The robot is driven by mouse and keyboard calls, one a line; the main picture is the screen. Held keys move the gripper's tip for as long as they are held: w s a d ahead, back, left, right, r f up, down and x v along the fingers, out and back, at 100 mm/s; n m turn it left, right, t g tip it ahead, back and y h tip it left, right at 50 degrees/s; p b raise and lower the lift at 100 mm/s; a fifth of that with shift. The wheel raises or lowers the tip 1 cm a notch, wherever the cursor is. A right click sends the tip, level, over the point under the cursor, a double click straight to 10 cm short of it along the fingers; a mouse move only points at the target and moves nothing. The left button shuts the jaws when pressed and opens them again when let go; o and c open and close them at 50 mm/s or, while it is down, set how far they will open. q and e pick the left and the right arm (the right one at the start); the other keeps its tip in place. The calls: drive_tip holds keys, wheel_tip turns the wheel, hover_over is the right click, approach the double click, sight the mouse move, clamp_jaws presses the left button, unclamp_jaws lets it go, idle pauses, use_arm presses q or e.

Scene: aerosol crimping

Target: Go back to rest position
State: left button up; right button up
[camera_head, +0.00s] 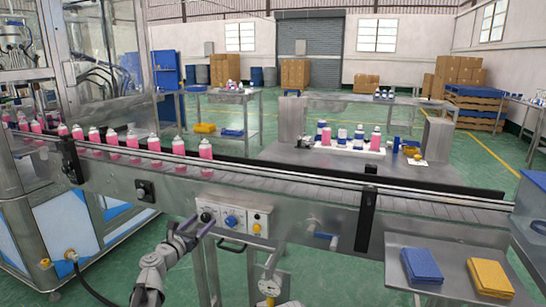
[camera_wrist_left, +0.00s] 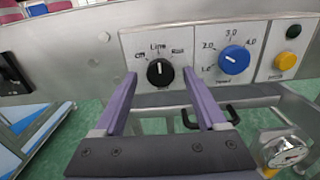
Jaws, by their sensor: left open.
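My left gripper (camera_head: 195,226) is at the control panel (camera_head: 233,207) on the conveyor's front side. Its two purple fingers are open, with nothing held between them. In the left wrist view the black line knob (camera_wrist_left: 160,72) shows between the fingertips (camera_wrist_left: 159,77), with a gap on each side. I cannot tell how far the tips are from the panel face. The knob's pointer is roughly upright. The blue speed knob (camera_wrist_left: 234,60) is to its right. My right gripper is not in view.
The conveyor (camera_head: 330,182) crosses the view, with several pink cans (camera_head: 154,143) at its left. A black handle (camera_wrist_left: 210,118) and a gauge (camera_wrist_left: 287,152) are below the panel. A side table (camera_head: 455,265) with blue and yellow stacks stands at the right.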

use_arm(q)
drive_tip(key=v, duration=0.6)
drive_tip(key=shift+s, duration=0.3)
